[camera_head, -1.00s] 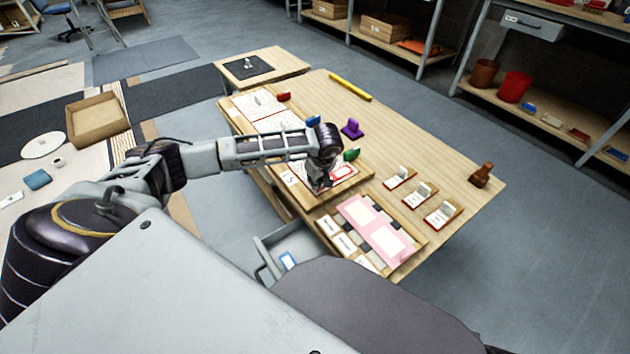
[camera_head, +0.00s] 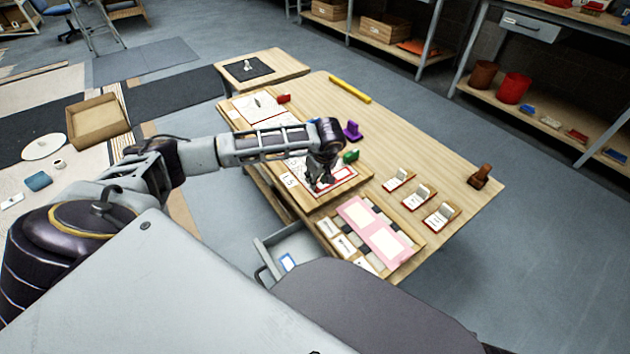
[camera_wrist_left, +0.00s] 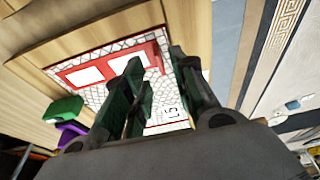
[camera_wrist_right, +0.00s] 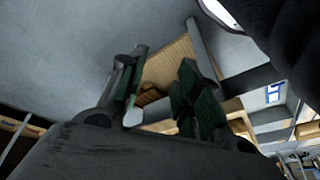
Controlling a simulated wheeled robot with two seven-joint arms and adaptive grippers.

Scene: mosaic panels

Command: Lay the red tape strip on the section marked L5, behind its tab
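The red tape strip (camera_head: 343,176), a red frame with white windows, appears to lie on the white mosaic section marked L5 (camera_head: 290,180). In the left wrist view the red strip (camera_wrist_left: 85,72) reaches behind the finger, and the L5 label (camera_wrist_left: 173,111) lies beyond the fingertips. My right gripper (camera_wrist_right: 163,65) is open and empty, away from the panels.
A pink strip (camera_head: 383,243) lies on the near panel. Several small card stands (camera_head: 420,196) and a brown stamp (camera_head: 479,176) stand to the right. A purple piece (camera_head: 352,131) and a yellow bar (camera_head: 350,89) are behind. An open drawer (camera_head: 290,245) juts out in front.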

